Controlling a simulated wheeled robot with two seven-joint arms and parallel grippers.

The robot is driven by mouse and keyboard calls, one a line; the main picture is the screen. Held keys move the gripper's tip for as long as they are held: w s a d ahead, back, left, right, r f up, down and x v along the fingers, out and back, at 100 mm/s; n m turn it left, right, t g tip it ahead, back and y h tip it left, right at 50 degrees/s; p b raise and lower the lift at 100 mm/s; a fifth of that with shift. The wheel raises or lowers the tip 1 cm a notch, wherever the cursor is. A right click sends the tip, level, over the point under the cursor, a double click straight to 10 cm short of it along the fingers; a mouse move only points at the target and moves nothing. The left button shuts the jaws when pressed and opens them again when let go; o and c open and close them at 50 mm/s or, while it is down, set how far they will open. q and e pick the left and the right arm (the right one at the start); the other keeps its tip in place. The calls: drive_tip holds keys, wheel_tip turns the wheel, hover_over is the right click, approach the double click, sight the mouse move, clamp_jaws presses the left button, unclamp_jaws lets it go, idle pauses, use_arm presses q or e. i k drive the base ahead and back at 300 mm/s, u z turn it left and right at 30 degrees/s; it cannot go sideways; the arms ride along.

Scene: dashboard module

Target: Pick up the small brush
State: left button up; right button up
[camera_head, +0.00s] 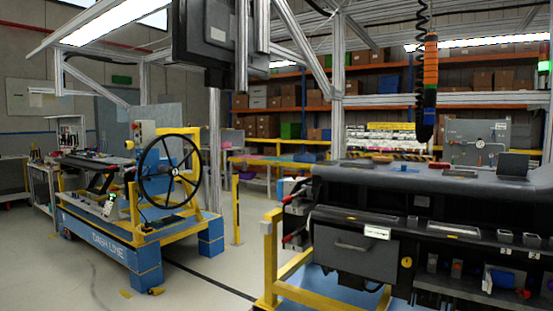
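I cannot make out a small brush for certain. Several small items lie on top of the dark dashboard module (340,185) at the right, among them a small yellow-and-dark item (382,159) and a flat dark item (460,173). They are too small to tell what they are. Neither of my grippers shows in the head view.
A yellow frame (270,262) holds the dashboard module. A blue and yellow cart (115,250) with a black wheel (168,170) stands at the left. An orange-and-black tool (430,75) hangs above the module. Open floor (195,275) lies between cart and module.

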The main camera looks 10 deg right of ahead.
sight(378, 160)
drive_tip(key=u, duration=0.65)
drive_tip(key=i, duration=1.15)
drive_tip(key=z, duration=0.3)
drive_tip(key=i, duration=1.15)
drive_tip(key=z, duration=0.95)
